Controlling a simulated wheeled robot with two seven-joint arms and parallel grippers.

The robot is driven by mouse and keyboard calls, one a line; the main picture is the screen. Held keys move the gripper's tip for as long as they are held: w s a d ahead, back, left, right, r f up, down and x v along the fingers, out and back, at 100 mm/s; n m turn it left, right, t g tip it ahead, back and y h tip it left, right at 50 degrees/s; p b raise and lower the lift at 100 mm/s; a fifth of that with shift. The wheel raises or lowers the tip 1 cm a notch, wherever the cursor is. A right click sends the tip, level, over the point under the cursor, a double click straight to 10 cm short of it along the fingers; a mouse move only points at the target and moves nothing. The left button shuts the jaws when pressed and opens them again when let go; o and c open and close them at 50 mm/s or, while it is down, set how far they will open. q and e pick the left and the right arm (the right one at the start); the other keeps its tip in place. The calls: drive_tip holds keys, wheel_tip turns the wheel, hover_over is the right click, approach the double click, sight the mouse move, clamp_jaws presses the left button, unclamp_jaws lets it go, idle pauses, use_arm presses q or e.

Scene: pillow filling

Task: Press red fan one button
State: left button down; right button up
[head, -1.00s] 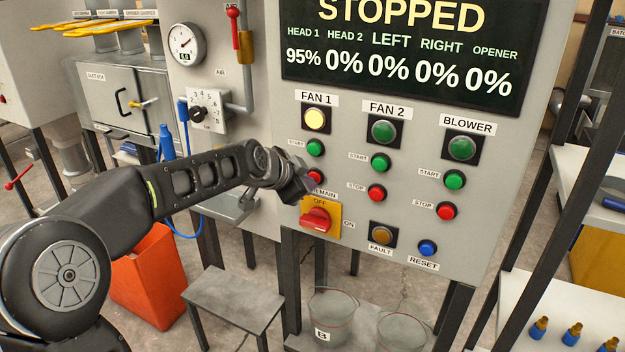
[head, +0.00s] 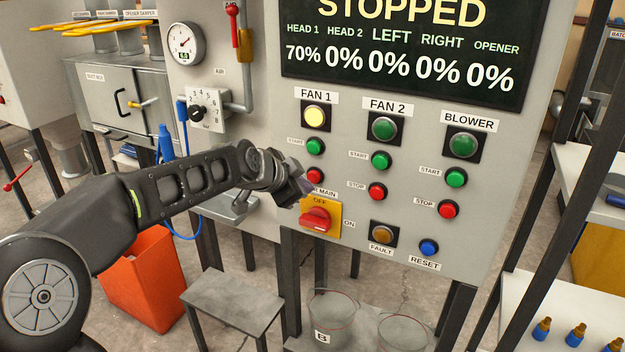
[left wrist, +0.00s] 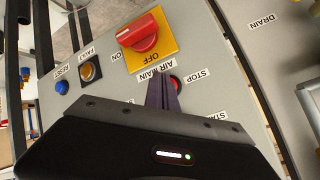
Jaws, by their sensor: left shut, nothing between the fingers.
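The red FAN 1 stop button (head: 315,175) is on the grey panel, below the green FAN 1 start button (head: 315,146). The FAN 1 lamp (head: 315,117) glows yellow. My left gripper (head: 304,188) is shut and empty, just below and left of the red button in the head view. In the left wrist view the shut fingers (left wrist: 162,94) partly cover the red button (left wrist: 176,84). I cannot tell whether the fingertips touch the panel. My right gripper is not in view.
A red rotary switch (head: 315,219) on a yellow plate sits just below the fingers. The FAN 2 red stop button (head: 377,191) is to the right. The display (head: 400,55) reads STOPPED. A stool (head: 235,302) and buckets stand below the panel.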

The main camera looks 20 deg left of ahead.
use_arm(q)
drive_tip(key=s+b, duration=0.3)
drive_tip(key=s, duration=0.2)
drive_tip(key=shift+a, duration=0.2)
idle(0.8)
